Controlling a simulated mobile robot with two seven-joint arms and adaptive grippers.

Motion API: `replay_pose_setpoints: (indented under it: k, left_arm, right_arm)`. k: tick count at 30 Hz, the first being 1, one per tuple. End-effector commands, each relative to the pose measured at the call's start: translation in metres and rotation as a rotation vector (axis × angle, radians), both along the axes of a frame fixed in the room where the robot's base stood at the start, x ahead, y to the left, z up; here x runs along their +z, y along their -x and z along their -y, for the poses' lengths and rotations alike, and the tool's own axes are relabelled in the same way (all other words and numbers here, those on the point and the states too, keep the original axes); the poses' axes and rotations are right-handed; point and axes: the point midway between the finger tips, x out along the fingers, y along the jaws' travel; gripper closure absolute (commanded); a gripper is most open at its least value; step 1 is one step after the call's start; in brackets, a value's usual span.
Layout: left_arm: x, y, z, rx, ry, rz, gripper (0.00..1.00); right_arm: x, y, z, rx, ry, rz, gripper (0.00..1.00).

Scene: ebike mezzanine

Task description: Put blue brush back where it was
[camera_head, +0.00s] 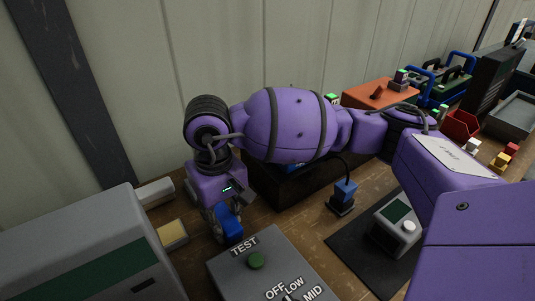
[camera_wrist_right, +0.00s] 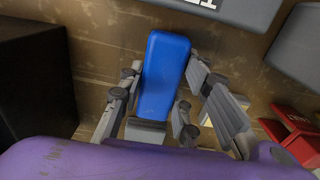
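The blue brush (camera_head: 229,226) shows at the lower end of my right gripper (camera_head: 216,212) in the head view, above the wooden bench by the grey test box. In the right wrist view, the blue brush (camera_wrist_right: 167,68) lies lengthwise between the two grey fingers of my right gripper (camera_wrist_right: 165,85). The fingers close against its sides and its far end sticks out past them. Its near end is partly hidden among the finger links. My left gripper is in neither view.
The grey test box (camera_head: 240,268) with a green button stands right below the gripper. A large grey machine (camera_head: 95,245) is at left, with a yellowish block (camera_head: 172,235) beside it. A black box (camera_head: 262,191) and blue plug (camera_head: 344,193) stand right. My arm hides much of the bench.

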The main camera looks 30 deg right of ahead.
Motion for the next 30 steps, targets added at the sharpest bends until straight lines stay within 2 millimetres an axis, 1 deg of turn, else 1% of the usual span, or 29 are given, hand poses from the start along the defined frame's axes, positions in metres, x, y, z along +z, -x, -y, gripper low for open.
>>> replay_pose_setpoints:
  k: [1, 3, 4, 13, 15, 17, 20, 27, 30]
  left_arm:
    - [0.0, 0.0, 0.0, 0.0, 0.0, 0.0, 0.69]
    - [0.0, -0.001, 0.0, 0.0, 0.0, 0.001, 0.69]
    - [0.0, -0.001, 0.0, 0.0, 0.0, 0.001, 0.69]
    - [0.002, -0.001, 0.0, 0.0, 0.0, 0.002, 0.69]
    - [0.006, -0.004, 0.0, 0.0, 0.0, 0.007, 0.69]
    - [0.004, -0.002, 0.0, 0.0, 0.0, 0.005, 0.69]
    - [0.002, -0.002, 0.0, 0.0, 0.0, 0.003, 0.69]
    - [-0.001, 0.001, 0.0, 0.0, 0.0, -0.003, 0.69]
    - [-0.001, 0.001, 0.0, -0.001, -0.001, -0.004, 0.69]
  right_arm:
    - [0.001, -0.001, -0.001, 0.001, 0.0, 0.003, 0.62]
    - [0.002, -0.001, -0.001, 0.001, 0.0, 0.004, 0.53]
    - [0.002, -0.001, -0.001, 0.001, 0.0, 0.004, 0.51]
    - [0.004, -0.001, -0.001, 0.001, 0.0, 0.005, 0.51]
    - [0.008, -0.001, -0.001, 0.001, 0.0, 0.006, 0.51]
    - [0.014, -0.002, -0.001, 0.001, -0.001, 0.009, 0.51]
    - [0.03, -0.003, -0.001, 0.001, -0.001, 0.009, 0.51]
    - [0.084, -0.003, -0.001, 0.002, -0.001, 0.009, 0.51]
    - [0.102, -0.002, -0.001, 0.001, -0.001, 0.008, 0.51]
